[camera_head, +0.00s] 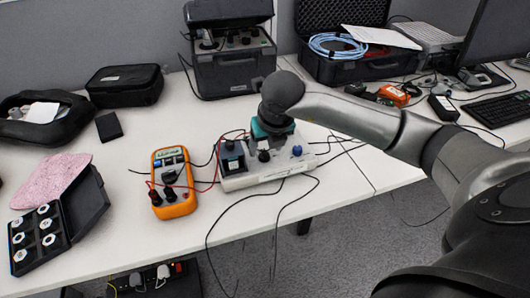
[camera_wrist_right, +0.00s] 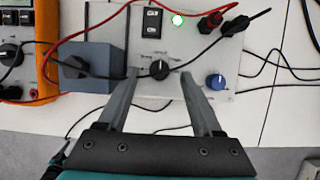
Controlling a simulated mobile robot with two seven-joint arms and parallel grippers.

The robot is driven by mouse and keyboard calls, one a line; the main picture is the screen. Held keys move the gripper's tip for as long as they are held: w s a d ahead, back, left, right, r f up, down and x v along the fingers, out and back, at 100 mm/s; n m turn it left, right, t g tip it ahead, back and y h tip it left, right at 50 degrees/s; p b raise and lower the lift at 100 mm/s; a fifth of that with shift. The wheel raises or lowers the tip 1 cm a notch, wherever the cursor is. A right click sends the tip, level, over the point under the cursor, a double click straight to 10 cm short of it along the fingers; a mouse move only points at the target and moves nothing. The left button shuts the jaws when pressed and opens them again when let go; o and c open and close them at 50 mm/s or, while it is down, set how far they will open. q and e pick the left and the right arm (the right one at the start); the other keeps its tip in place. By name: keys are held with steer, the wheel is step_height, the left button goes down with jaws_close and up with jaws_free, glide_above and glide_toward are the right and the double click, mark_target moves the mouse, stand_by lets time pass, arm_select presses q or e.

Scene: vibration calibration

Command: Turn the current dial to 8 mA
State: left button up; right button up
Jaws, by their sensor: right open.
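A light grey control box (camera_head: 240,181) stands on the white table, with a black pointer dial (camera_head: 264,156) on its face and a blue knob (camera_head: 297,151) to the right. In the right wrist view the black dial (camera_wrist_right: 159,69) sits between the fingertips of my right gripper (camera_wrist_right: 158,77), and the blue knob (camera_wrist_right: 216,82) lies outside the right finger. My right gripper (camera_head: 267,138) is open above the box. I cannot tell whether the fingers touch the dial. Scale markings are too small to read. My left gripper is out of view.
An orange multimeter (camera_head: 173,187) with red and black leads stands left of the box. A dark blue block (camera_wrist_right: 92,66) sits at the box's left end. Loose cables hang over the table's front edge. A black case (camera_head: 232,73) stands behind.

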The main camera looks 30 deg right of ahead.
steer(key=shift+x, duration=1.15)
jaws_close()
